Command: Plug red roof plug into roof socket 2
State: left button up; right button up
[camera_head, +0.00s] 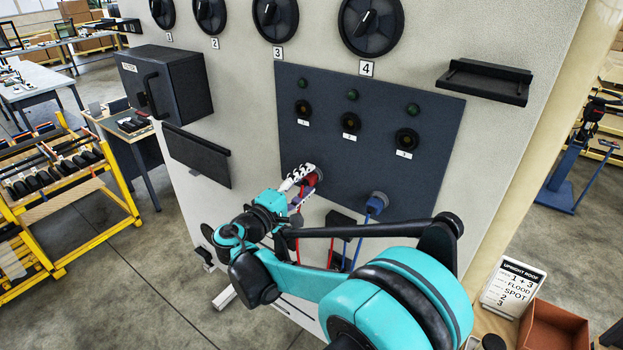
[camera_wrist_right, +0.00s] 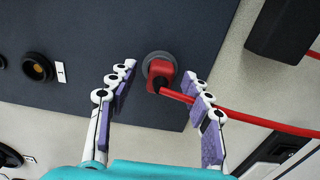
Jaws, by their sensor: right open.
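The red roof plug (camera_wrist_right: 161,72) sits in a round grey holder low on the dark panel, its red cable running right in the right wrist view. In the head view the plug (camera_head: 311,180) is partly hidden by my right gripper (camera_head: 299,178). The right gripper (camera_wrist_right: 160,80) is open, its fingers on either side of the plug with gaps. Three dark round sockets sit in a row higher on the panel. The middle one, taken as roof socket 2 (camera_head: 350,122), looks empty; its small label is hard to read. My left gripper is not in view.
A blue plug (camera_head: 376,203) sits in a holder to the right. Dark panel (camera_head: 430,185) has green lights above its sockets. A black shelf (camera_head: 485,82) projects at upper right, a black cabinet (camera_head: 165,85) at left. Numbered knobs line the top.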

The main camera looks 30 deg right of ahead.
grip_shut()
jog(key=shift+a, duration=0.1)
jog(key=shift+s+a+f, duration=0.1)
jog(key=shift+s+a, duration=0.05)
jog(key=shift+a, duration=0.1)
jog(key=shift+s+a, duration=0.2)
jog(key=shift+a, duration=0.45)
jog(key=shift+v, duration=1.95)
